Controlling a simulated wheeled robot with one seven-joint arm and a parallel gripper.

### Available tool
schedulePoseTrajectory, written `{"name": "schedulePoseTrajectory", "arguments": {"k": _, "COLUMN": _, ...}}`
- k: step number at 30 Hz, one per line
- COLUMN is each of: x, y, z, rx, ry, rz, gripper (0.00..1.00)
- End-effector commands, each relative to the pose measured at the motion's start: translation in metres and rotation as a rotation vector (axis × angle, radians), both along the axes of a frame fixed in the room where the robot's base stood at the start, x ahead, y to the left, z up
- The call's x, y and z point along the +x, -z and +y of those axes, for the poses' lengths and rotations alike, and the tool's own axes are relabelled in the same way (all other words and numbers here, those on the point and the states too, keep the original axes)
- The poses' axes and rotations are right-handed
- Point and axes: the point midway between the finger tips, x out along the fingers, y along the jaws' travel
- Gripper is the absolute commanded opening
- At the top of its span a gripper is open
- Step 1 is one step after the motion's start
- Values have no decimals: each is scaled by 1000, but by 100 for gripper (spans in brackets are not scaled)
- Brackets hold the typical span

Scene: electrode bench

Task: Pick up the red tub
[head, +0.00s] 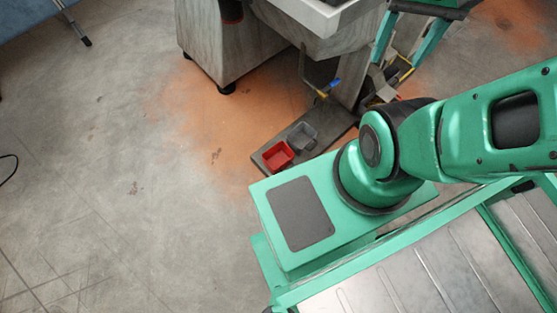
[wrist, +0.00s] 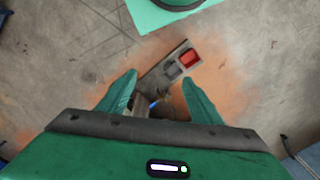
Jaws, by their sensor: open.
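The red tub (head: 278,155) is a small open-topped square container. It sits at the near-left end of a dark flat board (head: 260,163) low by the floor. A grey tub (head: 302,136) stands beside it on the same board. In the wrist view the red tub (wrist: 190,59) lies beyond the fingertips, with the grey tub (wrist: 173,71) to its lower left. My gripper (wrist: 159,84) is open and empty, and it is well above and apart from the tubs. The head view does not show the gripper.
A grey bench (head: 240,50) on dark feet stands behind the board. A blue-handled valve on a pipe (head: 325,90) is close to the grey tub. Green-legged equipment (head: 383,38) stands at the upper right. The floor (head: 110,150) to the left is open, with orange dust near the board.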

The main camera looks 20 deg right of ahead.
Motion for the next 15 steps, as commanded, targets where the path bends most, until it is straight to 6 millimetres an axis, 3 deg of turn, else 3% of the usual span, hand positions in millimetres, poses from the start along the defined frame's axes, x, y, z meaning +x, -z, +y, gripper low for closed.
{"name": "schedulePoseTrajectory", "arguments": {"k": 1, "x": 11, "y": -1, "z": 2, "rx": -16, "ry": -30, "rz": -23, "gripper": 72}}
{"name": "schedulePoseTrajectory", "arguments": {"k": 3, "x": 40, "y": -2, "z": 10, "rx": -44, "ry": -102, "rz": -67, "gripper": 89}}
{"name": "schedulePoseTrajectory", "arguments": {"k": 4, "x": 58, "y": -2, "z": 16, "rx": -59, "ry": -141, "rz": -94, "gripper": 91}}
{"name": "schedulePoseTrajectory", "arguments": {"k": 9, "x": 166, "y": 3, "z": 76, "rx": -93, "ry": -352, "rz": -265, "gripper": 91}}
{"name": "schedulePoseTrajectory", "arguments": {"k": 12, "x": 209, "y": 15, "z": 102, "rx": -79, "ry": -371, "rz": -306, "gripper": 91}}
{"name": "schedulePoseTrajectory", "arguments": {"k": 15, "x": 241, "y": 34, "z": 116, "rx": -61, "ry": -341, "rz": -315, "gripper": 91}}
